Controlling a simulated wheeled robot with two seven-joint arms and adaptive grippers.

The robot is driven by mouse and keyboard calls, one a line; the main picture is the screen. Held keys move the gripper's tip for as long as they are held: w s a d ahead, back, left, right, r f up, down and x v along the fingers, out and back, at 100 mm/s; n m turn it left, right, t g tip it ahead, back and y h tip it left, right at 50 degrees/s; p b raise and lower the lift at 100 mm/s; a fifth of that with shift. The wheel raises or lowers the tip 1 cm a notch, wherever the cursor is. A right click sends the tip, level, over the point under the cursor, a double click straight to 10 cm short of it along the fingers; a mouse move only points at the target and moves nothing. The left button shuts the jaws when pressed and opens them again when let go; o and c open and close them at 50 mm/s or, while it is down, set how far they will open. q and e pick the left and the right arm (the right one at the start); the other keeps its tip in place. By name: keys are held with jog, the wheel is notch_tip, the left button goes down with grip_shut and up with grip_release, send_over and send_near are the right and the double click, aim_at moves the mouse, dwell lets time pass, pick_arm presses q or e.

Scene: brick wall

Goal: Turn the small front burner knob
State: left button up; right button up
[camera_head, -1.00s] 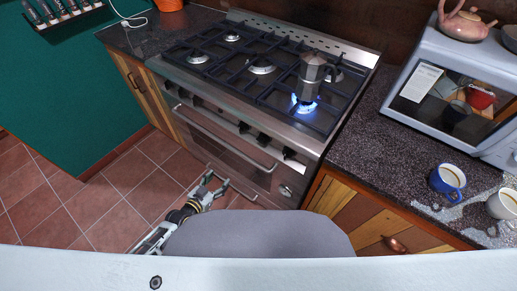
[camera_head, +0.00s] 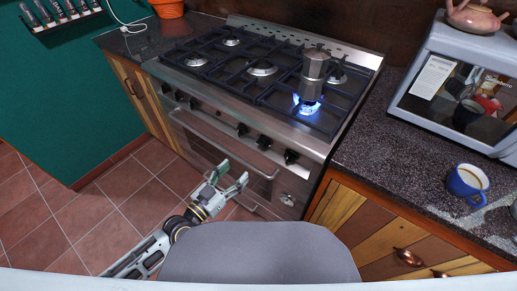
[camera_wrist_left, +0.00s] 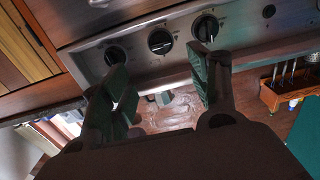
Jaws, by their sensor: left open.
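The steel stove (camera_head: 318,148) has several black knobs along its front panel. The right-hand group includes knobs (camera_head: 264,142) and (camera_head: 290,157). My left gripper (camera_head: 233,172) is open and empty in front of the oven door, below and left of the right-hand knobs. In the left wrist view, three knobs with white marks, left (camera_wrist_left: 114,55), middle (camera_wrist_left: 160,41) and right (camera_wrist_left: 205,27), show beyond the open fingers, apart from them. Which knob serves the small front burner I cannot tell. A moka pot (camera_head: 315,73) stands over a lit blue flame. My right gripper is not in view.
The oven handle bar (camera_head: 225,148) sticks out below the knobs. A dark counter (camera_head: 400,145) with a blue mug (camera_head: 467,181) and a microwave (camera_head: 455,85) lies right of the stove. Tiled floor (camera_head: 105,210) is free at left.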

aim_at(263, 143)
pick_arm(q)
jog(key=shift+w, duration=0.1)
jog(key=shift+x, duration=6.85)
jog(key=shift+f, duration=0.1)
jog(key=c, duration=1)
